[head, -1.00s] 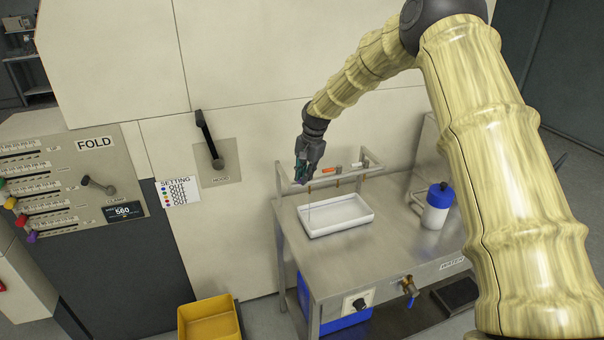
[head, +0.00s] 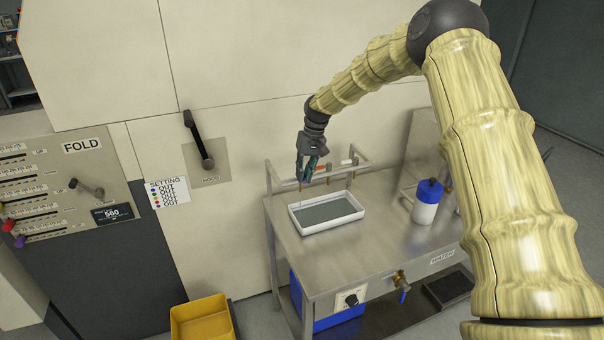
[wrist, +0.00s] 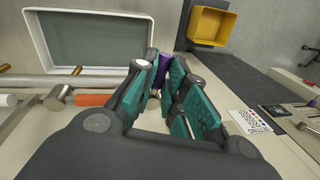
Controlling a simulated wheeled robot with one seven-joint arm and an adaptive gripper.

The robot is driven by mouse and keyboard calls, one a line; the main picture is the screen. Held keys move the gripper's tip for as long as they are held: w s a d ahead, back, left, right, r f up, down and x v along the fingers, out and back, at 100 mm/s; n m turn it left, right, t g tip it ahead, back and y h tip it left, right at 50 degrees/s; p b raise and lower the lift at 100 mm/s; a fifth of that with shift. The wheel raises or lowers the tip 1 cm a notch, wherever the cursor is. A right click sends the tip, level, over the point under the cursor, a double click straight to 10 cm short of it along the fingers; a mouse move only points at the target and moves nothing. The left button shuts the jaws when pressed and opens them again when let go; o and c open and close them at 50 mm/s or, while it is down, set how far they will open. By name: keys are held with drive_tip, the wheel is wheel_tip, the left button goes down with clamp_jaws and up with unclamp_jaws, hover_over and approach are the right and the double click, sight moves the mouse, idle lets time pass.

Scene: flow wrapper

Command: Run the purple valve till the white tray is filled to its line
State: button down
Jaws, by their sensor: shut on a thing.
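The white tray (head: 356,213) sits on the steel table under the pipe rail. A grey-green liquid surface spreads across its inside; the tray also shows in the wrist view (wrist: 38,40). I cannot make out its fill line. My gripper (head: 307,172) is at the left end of the rail, above the tray's back left corner. In the wrist view, its teal-padded fingers (wrist: 168,92) are shut on the purple valve (wrist: 161,73), which they mostly hide. I cannot clearly see a stream from its spout now.
An orange valve handle (wrist: 95,100) and a white one (wrist: 8,100) are on the same rail. A blue-capped white bottle (head: 426,210) stands right of the tray. A yellow bin (head: 202,320) is on the floor at front left.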

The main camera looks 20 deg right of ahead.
drive_tip(key=shift+d+n, duration=0.2)
drive_tip(key=shift+n, duration=0.2)
drive_tip(key=c, duration=1.5)
unclamp_jaws()
drive_tip(key=r, duration=0.4)
drive_tip(key=d+r, duration=0.1)
drive_tip(key=r, duration=0.2)
drive_tip(key=d+r, duration=0.1)
drive_tip(key=r, duration=0.3)
drive_tip(key=shift+d+r, duration=0.25)
drive_tip(key=shift+r, duration=0.1)
